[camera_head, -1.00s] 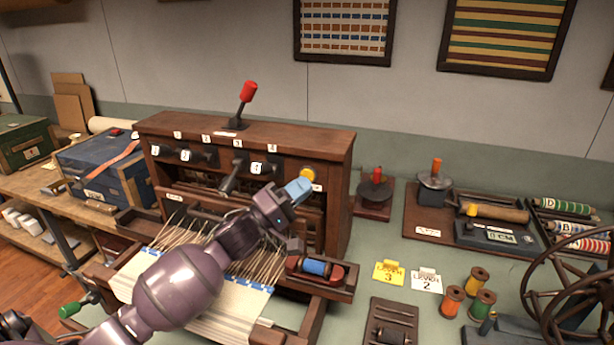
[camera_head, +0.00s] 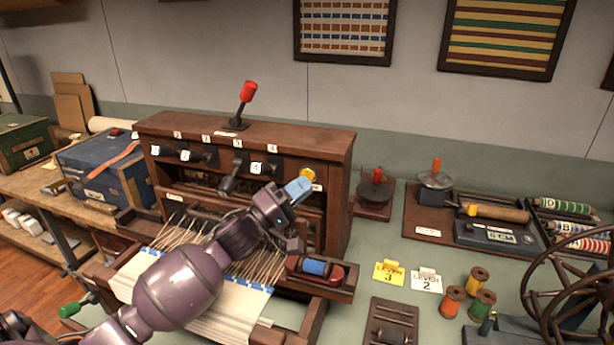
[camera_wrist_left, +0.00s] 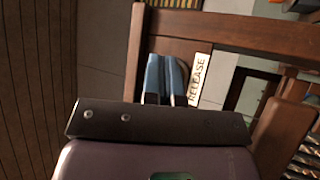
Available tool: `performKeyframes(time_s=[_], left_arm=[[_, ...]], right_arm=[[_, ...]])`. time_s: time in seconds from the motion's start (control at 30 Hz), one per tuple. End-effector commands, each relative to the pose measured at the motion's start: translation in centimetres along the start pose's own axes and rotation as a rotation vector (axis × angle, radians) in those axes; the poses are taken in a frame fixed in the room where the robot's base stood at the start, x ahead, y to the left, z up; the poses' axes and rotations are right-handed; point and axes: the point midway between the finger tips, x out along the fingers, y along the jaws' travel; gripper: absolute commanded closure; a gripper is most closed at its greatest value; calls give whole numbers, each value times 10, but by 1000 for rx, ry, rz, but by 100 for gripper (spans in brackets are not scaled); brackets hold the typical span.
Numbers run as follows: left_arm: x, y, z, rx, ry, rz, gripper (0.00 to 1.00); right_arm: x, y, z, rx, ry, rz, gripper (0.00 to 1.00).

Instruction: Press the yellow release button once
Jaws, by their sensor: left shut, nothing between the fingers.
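The yellow release button (camera_head: 308,174) is on the right end of the front panel of the dark wooden loom (camera_head: 345,160). My left gripper (camera_head: 301,186) is shut and empty, with its blue fingertips just in front of and slightly below the button. I cannot tell if they touch it. In the left wrist view the shut fingers (camera_wrist_left: 167,72) point at the wooden panel, beside a white label reading RELEASE (camera_wrist_left: 199,76). The button itself is hidden there behind the fingers. My right gripper is not in view.
A red-knobbed lever (camera_head: 247,92) stands on top of the loom, and numbered black levers (camera_head: 258,167) line its front. A shuttle with blue thread (camera_head: 315,268) lies below my gripper. Tags 3 (camera_head: 388,272) and 2 (camera_head: 427,281) and thread spools (camera_head: 453,301) lie to the right.

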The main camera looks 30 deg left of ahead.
Motion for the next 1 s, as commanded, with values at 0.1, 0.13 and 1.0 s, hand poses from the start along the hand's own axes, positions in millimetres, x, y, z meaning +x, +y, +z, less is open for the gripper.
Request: performKeyframes(time_s=[0.1,0.13,1.0], left_arm=[[0,0,0,0,0,0,100],[0,0,0,0,0,0,100],[6,-4,-4,0,0,0,100]], right_arm=[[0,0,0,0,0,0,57],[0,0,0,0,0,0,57],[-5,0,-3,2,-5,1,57]])
